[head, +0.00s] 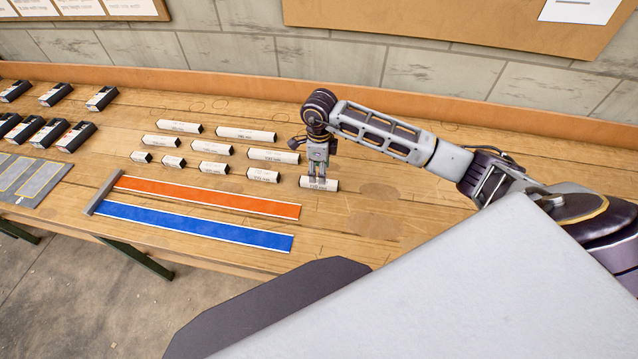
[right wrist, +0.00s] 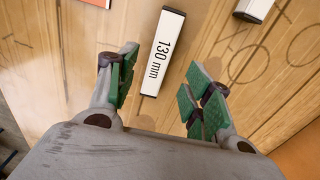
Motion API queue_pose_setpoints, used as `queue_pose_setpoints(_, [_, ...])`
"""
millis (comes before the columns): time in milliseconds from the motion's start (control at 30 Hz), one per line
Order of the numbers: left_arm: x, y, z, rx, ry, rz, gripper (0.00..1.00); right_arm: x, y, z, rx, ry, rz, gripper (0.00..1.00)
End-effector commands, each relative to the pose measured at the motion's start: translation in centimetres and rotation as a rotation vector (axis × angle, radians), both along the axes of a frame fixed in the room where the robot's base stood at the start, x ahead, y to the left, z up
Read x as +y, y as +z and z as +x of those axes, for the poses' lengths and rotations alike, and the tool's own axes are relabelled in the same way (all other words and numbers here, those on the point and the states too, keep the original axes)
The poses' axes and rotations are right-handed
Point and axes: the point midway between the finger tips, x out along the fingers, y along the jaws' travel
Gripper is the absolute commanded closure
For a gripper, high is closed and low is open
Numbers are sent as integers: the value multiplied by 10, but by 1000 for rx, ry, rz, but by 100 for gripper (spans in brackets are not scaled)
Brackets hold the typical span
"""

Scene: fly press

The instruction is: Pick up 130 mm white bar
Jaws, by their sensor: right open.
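The white bar marked 130 mm (right wrist: 164,50) lies on the wooden bench in the right wrist view, with a dark end towards the gripper. My right gripper (right wrist: 160,92) is open and empty. Its green-padded fingers stand on either side of the bar's near end, without visible contact. In the head view the same bar (head: 320,184) lies at the right end of the front row, and my right gripper (head: 318,176) is directly over it, pointing down. My left gripper is not in view.
Several other white bars (head: 246,134) of different lengths lie to the left and behind. Orange (head: 210,197) and blue (head: 195,226) strips lie at the front. Black boxes (head: 75,137) and a grey mat (head: 30,178) are far left. Bench to the right is clear.

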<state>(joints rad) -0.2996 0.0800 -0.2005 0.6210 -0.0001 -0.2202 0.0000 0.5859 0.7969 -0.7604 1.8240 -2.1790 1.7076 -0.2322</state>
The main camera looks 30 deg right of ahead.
Motion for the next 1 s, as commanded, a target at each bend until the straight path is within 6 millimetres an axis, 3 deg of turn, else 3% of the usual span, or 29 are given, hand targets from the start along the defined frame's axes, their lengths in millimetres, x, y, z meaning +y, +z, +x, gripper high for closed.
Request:
queue_pose_setpoints(500, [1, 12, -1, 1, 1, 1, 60, 1, -45, -1, 0, -1, 1, 49])
queue_pose_setpoints(1000, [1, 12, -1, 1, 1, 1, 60, 1, -49, -1, 0, -1, 0, 49])
